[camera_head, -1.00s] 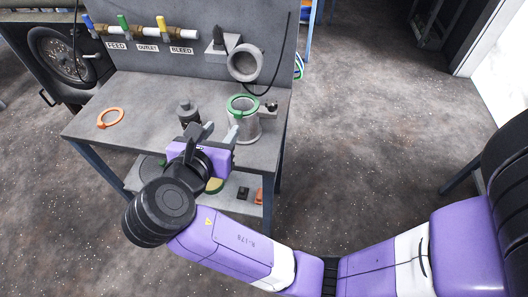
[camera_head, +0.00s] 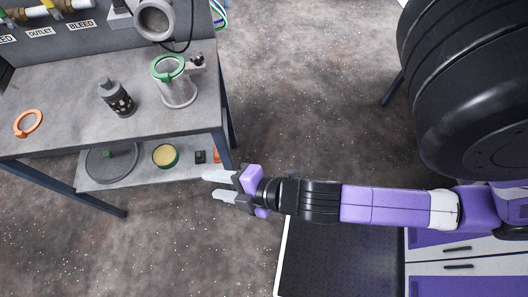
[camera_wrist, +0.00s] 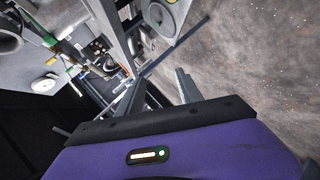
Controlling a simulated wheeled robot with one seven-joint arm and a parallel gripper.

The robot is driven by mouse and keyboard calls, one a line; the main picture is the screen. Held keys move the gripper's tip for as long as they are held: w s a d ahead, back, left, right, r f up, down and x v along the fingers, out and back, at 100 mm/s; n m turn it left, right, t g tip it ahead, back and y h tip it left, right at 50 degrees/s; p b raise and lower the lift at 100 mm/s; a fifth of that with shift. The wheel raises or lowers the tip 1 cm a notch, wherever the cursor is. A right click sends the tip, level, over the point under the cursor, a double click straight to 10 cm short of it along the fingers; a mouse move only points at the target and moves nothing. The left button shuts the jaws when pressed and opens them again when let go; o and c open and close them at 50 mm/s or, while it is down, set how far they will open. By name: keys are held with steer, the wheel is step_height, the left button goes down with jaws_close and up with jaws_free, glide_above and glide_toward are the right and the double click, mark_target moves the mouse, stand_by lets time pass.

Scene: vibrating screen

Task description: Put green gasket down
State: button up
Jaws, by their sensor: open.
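The green gasket (camera_head: 167,68) is a ring lying on the open top of a grey cylindrical housing (camera_head: 179,93) on the workbench. My gripper (camera_head: 221,185) is open and empty, off the bench's right front corner and apart from the gasket. Its two pale fingers point left in the head view. In the wrist view the gripper's fingers (camera_wrist: 158,92) are spread with nothing between them. I cannot clearly make out the gasket in the wrist view.
On the bench are an orange ring (camera_head: 28,123) and a dark perforated cylinder (camera_head: 117,98). The lower shelf (camera_head: 133,172) holds a round yellow-topped item (camera_head: 165,155) and small blocks. A pipe with valves runs along the back panel. Floor is open right of the bench.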

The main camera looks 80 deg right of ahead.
steer(key=s+a+r+m+t+y, duration=0.1)
steer(key=s+r+m+t, duration=0.1)
steer(key=s+r+m, duration=0.7)
steer(key=s+m, duration=0.2)
steer(key=m, duration=0.1)
steer(key=shift+a, duration=0.15)
stand_by(0.7)
